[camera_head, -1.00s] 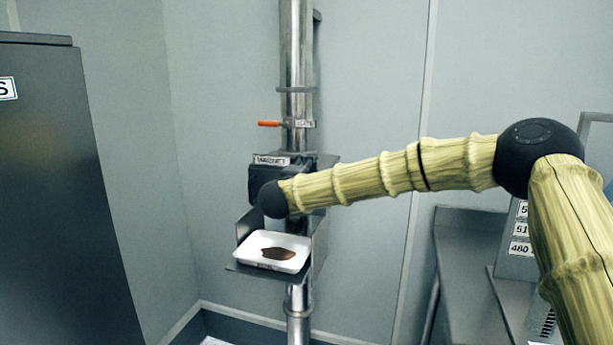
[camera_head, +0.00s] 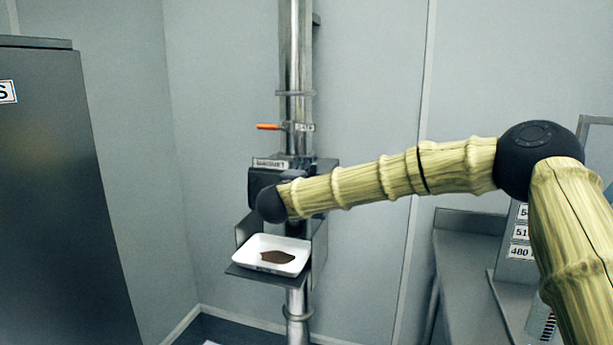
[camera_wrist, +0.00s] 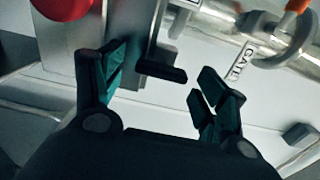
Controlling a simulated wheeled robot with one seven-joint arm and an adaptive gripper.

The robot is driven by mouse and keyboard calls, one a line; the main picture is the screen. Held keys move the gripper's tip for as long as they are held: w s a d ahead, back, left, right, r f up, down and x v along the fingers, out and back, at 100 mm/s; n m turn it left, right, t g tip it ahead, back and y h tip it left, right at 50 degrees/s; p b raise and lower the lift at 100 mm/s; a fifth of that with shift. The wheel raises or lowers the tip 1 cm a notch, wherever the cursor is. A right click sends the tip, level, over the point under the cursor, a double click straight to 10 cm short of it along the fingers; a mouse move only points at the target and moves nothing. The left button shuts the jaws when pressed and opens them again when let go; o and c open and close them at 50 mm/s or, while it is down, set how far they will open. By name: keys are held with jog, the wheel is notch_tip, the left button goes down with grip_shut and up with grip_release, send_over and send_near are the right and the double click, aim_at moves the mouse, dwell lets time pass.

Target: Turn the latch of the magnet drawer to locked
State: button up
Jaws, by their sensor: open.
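The magnet drawer housing (camera_head: 322,172), under a MAGNET label (camera_head: 270,163), sits on the steel pipe. My arm's dark wrist covers much of its front, and my gripper cannot be made out clearly there. In the wrist view my gripper (camera_wrist: 162,72) is open, its teal-padded fingers spread. A short dark bar (camera_wrist: 162,71), which looks like the latch handle, lies between the fingertips with gaps on both sides. A red knob (camera_wrist: 62,8) shows at the top left of that view. Whether the latch stands at locked cannot be read.
A white tray (camera_head: 248,260) with brown powder sits on a shelf below the housing. The orange gate handle (camera_head: 268,127) is above it, and its GATE label (camera_wrist: 240,62) shows close to my right finger. A dark cabinet (camera_head: 60,190) stands left, a steel bench (camera_head: 465,265) right.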

jog(key=v, duration=1.1)
jog(key=shift+s, duration=0.2)
